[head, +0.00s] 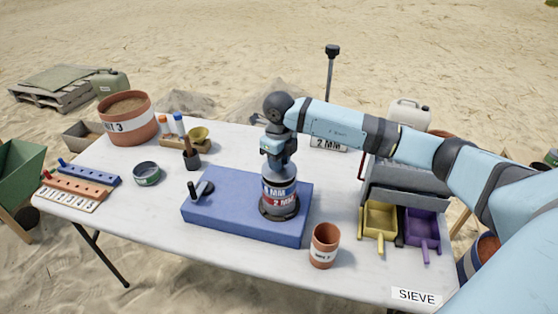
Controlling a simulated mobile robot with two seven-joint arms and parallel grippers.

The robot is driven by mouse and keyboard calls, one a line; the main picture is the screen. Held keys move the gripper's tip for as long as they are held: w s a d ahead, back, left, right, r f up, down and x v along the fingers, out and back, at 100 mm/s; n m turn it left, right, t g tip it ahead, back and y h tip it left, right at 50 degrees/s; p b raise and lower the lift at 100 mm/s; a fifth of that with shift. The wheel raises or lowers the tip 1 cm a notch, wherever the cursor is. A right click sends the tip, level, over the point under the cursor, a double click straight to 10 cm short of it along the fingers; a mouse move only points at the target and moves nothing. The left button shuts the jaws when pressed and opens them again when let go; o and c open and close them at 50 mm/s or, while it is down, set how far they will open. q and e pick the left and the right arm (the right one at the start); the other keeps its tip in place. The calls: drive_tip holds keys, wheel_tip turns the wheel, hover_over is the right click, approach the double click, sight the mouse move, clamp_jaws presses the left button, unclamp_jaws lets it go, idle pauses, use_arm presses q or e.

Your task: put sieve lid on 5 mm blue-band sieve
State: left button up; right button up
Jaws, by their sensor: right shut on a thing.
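A stack of round sieves stands on the blue block (237,222). The upper sieve (279,192) has a blue band with an MM label whose number is hard to read. The lower sieve (279,206) has a red band marked 2 MM. My right gripper (279,166) points down right above the stack, shut on the pale grey sieve lid (279,176). The lid is level over the blue-band sieve; I cannot tell whether they touch. The gripper hides the lid's knob. My left gripper is not in view.
A terracotta cup (324,246) stands in front of the stack. A small round tin (146,173) and a dark holder (191,161) are to the left. Yellow (378,221) and purple (421,228) trays are at right.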

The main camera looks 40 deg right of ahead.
drive_tip(key=shift+f+b, duration=0.65)
drive_tip(key=shift+f, duration=0.3)
drive_tip(key=o, duration=1)
drive_tip(key=shift+r, duration=0.15)
wheel_tip(320, 180, up, 14)
drive_tip(key=shift+f, duration=0.2)
